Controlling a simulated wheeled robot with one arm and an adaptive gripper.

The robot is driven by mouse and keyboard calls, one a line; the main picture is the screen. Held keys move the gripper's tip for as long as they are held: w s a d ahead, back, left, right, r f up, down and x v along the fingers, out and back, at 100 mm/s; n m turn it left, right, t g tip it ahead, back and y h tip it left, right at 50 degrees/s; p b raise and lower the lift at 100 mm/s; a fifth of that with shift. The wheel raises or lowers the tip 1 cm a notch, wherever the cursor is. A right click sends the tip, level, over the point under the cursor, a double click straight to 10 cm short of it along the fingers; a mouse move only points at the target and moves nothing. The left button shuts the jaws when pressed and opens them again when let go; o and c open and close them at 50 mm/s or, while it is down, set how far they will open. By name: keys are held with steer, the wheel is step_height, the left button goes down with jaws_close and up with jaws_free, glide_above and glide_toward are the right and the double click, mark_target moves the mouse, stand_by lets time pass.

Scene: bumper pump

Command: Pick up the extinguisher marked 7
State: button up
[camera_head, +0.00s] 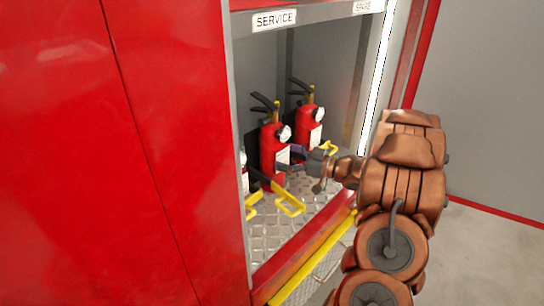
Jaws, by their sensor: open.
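Red fire extinguishers stand upright on a metal tread-plate shelf inside the open locker. The nearer clear one (272,145) has a black handle, a round gauge and a white label. Another extinguisher (304,118) stands behind it to the right. A pale sliver at the locker's left edge may be part of a third, mostly hidden by the red panel. I cannot read a 7 on any of them. My gripper (291,160) is open, reaching in from the right at the nearer extinguisher's lower body. Its fingers overlap that extinguisher in the picture; I cannot tell whether they touch it.
Yellow brackets (290,199) stick out along the shelf front. A "SERVICE" sign (275,20) is on the locker's top edge. A red panel (110,150) fills the left side. A bright strip and red frame bound the right. Grey floor (485,245) is clear at right.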

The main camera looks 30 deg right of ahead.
mark_target(273, 153)
steer(key=shift+b+x, duration=0.45)
steer(key=shift+x, duration=1.55)
steer(key=shift+a, duration=0.1)
steer(key=c, duration=1.7)
steer(key=shift+r, duration=0.15)
steer(key=shift+c, duration=0.3)
